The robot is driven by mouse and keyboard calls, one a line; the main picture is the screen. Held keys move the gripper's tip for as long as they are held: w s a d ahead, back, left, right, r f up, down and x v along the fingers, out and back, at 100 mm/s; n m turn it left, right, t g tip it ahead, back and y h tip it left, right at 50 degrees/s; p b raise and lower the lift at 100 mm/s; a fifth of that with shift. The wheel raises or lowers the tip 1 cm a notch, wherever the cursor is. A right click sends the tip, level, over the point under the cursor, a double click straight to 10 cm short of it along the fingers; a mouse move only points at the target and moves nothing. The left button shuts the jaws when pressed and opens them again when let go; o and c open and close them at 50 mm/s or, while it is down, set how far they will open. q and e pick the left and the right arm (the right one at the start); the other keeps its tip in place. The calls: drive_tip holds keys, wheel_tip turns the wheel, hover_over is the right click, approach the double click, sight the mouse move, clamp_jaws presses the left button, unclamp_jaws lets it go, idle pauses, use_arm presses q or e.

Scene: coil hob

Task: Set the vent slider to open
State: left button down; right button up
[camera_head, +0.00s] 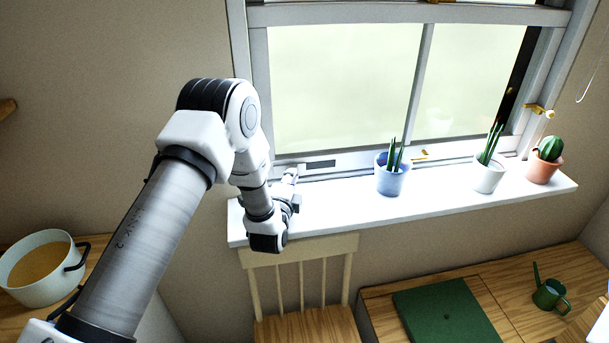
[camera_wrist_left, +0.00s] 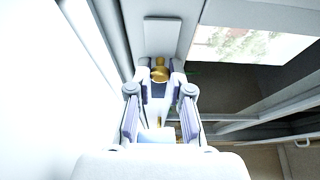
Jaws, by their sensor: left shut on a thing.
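The vent strip (camera_head: 320,164) runs along the bottom rail of the window, with a dark slot showing just right of my left gripper. My left gripper (camera_head: 291,173) reaches to the left end of this rail, above the sill. In the left wrist view, a small brass knob (camera_wrist_left: 160,70), which looks like the vent slider's, sits between the fingertips of my left gripper (camera_wrist_left: 160,79). The gripper is shut on it. A pale plate (camera_wrist_left: 162,37) lies beyond the knob. In the head view the knob is hidden by the gripper. My right gripper is not in view.
The white sill (camera_head: 335,212) holds a blue pot (camera_head: 392,180), a white pot (camera_head: 488,178) and a terracotta cactus pot (camera_head: 543,168), all right of my gripper. A chair (camera_head: 300,245) stands below the sill. A pot (camera_head: 38,273) is at lower left.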

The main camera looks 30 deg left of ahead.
use_arm(q)
drive_tip(key=shift+s+a+f, duration=0.1)
drive_tip(key=shift+s+a, duration=0.5)
drive_tip(key=shift+a, duration=0.25)
drive_tip(key=shift+d, duration=0.15)
drive_tip(key=c, duration=1.1)
unclamp_jaws()
drive_tip(key=shift+o, duration=0.2)
drive_tip(key=shift+s+a, duration=0.15)
drive_tip(key=shift+a, duration=0.1)
drive_tip(key=shift+d, duration=0.15)
drive_tip(key=v, duration=1.2)
